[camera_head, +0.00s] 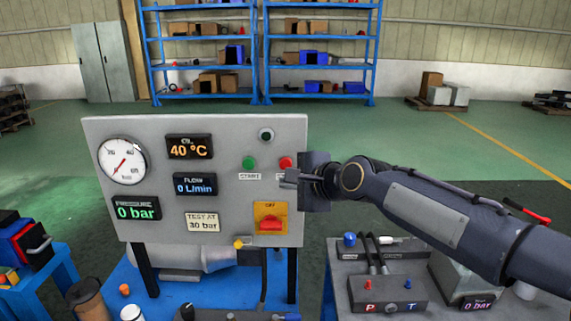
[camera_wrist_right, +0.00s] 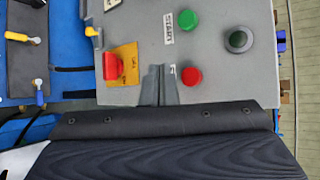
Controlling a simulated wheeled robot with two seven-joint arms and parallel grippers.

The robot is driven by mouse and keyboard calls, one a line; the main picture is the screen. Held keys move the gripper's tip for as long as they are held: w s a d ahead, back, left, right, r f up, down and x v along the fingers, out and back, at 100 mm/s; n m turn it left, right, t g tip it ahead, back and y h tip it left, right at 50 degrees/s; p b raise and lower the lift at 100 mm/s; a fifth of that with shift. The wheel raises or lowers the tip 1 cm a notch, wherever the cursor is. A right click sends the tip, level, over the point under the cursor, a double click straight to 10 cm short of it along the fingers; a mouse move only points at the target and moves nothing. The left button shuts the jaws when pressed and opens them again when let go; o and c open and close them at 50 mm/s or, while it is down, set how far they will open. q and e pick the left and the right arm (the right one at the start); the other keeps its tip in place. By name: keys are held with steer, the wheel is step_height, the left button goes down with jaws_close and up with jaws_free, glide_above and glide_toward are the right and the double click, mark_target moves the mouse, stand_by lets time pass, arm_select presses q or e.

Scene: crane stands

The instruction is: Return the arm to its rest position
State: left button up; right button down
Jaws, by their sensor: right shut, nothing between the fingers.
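My right arm comes in from the right in the head view. Its gripper (camera_head: 288,179) is in front of the right edge of the grey control panel (camera_head: 225,130), just below the red button (camera_head: 286,162). In the wrist view the shut, empty fingers (camera_wrist_right: 159,86) point at the panel, between the red button (camera_wrist_right: 191,76) and the red rotary switch (camera_wrist_right: 112,67) on its yellow plate. I cannot tell whether the fingertips touch the panel. The green START button (camera_head: 249,162) is to the left. My left gripper is not in view.
The panel stands on a blue bench with a pressure gauge (camera_head: 122,160) reading near zero and a display (camera_head: 136,208) showing 0 bar. A grey table (camera_head: 345,264) with a P/T block (camera_head: 388,294) and hoses lies below my right arm. Blue shelves (camera_head: 262,67) stand far behind.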

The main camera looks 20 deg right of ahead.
stand_by(0.5)
steer(key=s+a+f+n+g, duration=0.2)
steer(key=s+f+n, duration=0.6)
steer(key=s, duration=0.6)
steer(key=s+a+f+n+g, duration=0.3)
steer(key=s+f+n+g, duration=0.2)
steer(key=s+f+n, duration=0.4)
steer(key=s+f, duration=0.2)
steer(key=s, duration=0.3)
steer(key=shift+s+a+f+y, duration=0.15)
steer(key=shift+a+y, duration=0.1)
steer(key=shift+y, duration=0.05)
steer(key=c, duration=2.1)
jaws_free()
steer(key=shift+c, duration=0.2)
